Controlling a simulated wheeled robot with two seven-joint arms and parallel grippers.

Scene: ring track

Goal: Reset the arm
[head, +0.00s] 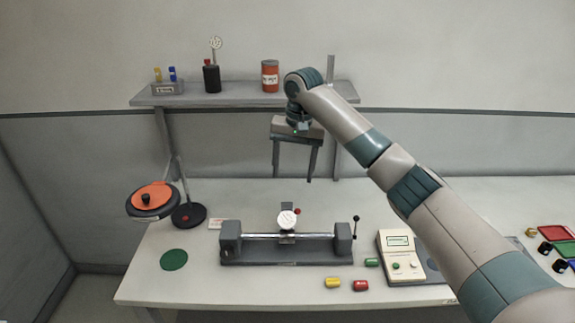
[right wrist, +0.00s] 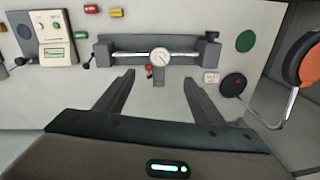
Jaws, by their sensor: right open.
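My right arm comes in from the right in the head view and reaches over the table. My right gripper (head: 294,172) is open and empty, fingers pointing down, above the table and in front of the wall shelf. In the right wrist view its two fingers (right wrist: 158,82) stand wide apart with nothing between them. The grey fixture with a steel rod and a round dial gauge (head: 287,220) stands on the table below, apart from the gripper. It also shows beyond the fingers in the right wrist view (right wrist: 160,57). My left gripper does not show.
The shelf (head: 230,98) holds a red can (head: 270,76) and a black holder (head: 211,78). A beige meter (head: 399,254) stands right of the fixture. An orange-topped disc stand (head: 153,197) is at left, near a green disc (head: 174,260). The table behind the fixture is mostly clear.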

